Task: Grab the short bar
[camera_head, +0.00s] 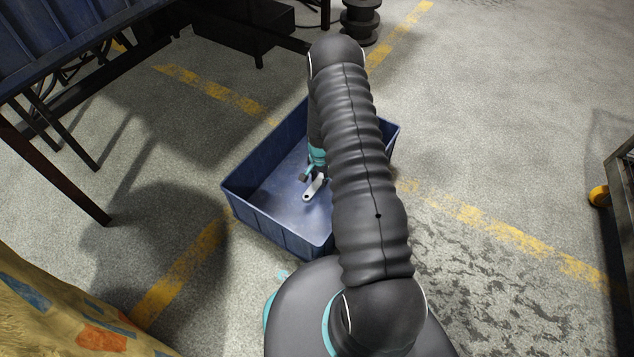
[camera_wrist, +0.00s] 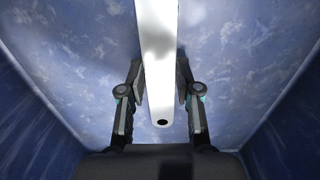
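The short bar (camera_head: 314,188) is a pale, flat metal strip with a rounded end and a hole. It is inside the blue crate (camera_head: 262,222). My gripper (camera_head: 311,177) reaches down into the crate at the bar, partly hidden behind my arm. In the wrist view the bar (camera_wrist: 160,65) runs up the middle between the two fingers, its holed end toward the palm. The finger pads (camera_wrist: 160,88) lie close against both long edges, and the gripper looks shut on it. The bar's far end is out of the wrist view. Its height above the crate floor is unclear.
The crate walls surround my gripper closely. A blue bin on a dark frame (camera_head: 60,45) stands at upper left. A patterned yellow sack (camera_head: 60,310) is at lower left, a dark spool (camera_head: 360,20) at the top and a metal cart (camera_head: 622,190) at right. Open floor lies between.

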